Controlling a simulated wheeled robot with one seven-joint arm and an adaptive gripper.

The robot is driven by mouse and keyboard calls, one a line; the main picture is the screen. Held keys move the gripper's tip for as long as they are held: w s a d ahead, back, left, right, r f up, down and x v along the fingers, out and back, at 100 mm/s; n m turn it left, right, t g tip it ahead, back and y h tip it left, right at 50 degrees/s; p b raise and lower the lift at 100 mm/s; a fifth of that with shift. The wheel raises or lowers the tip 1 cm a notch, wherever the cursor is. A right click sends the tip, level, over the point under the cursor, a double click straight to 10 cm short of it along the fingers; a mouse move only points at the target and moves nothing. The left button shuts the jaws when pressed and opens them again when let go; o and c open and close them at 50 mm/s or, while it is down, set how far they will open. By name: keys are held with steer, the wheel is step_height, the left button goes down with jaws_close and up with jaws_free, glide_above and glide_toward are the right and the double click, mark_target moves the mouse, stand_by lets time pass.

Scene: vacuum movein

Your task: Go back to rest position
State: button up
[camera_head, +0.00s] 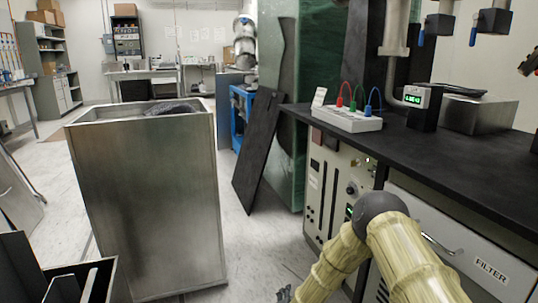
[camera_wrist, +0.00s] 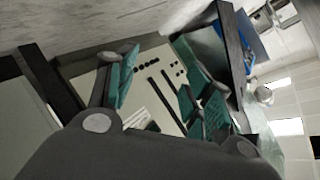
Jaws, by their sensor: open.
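My gripper (camera_wrist: 157,48) shows in the wrist view with its two teal-padded fingers spread apart and nothing between them. Behind the fingers is a pale panel (camera_wrist: 150,82) with dark slots and dots, seen tilted; I cannot tell the exact gap to it. In the head view my pale yellow arm reaches in at the bottom right, bent in front of the cabinet under the bench. The gripper itself is mostly out of that view, with only a small dark part at the bottom edge.
A black-topped bench (camera_head: 455,150) with a switch box (camera_head: 345,119) stands at right, above a drawer marked FILTER (camera_head: 488,268). A tall metal bin (camera_head: 150,200) stands at left. A dark board (camera_head: 258,150) leans near the green wrapped stack (camera_head: 325,70). Floor shows between bin and bench.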

steer(key=s+d+f+n+g+y, duration=0.1)
steer(key=s+d+f+n+g, duration=0.15)
steer(key=s, duration=0.65)
steer(key=s+d+f+n+g+y, duration=0.1)
steer(key=s+d+f+n+g, duration=0.2)
steer(key=s, duration=0.6)
steer(key=s+d+f+n+g+y, duration=0.15)
steer(key=s+f, duration=0.25)
steer(key=s, duration=0.6)
steer(key=s+d+r+n+g, duration=0.2)
steer(key=s+d, duration=0.1)
steer(key=s, duration=0.6)
steer(key=s+d+r+n+g+h, duration=0.1)
steer(key=s+d+g, duration=0.1)
steer(key=s, duration=0.7)
steer(key=s+d+r+n+g, duration=0.2)
steer(key=s+d, duration=0.1)
steer(key=s, duration=0.5)
step_height(320, 180, up, 35)
steer(key=p, duration=3.5)
steer(key=shift+w+p, duration=0.2)
steer(key=shift+p, duration=0.2)
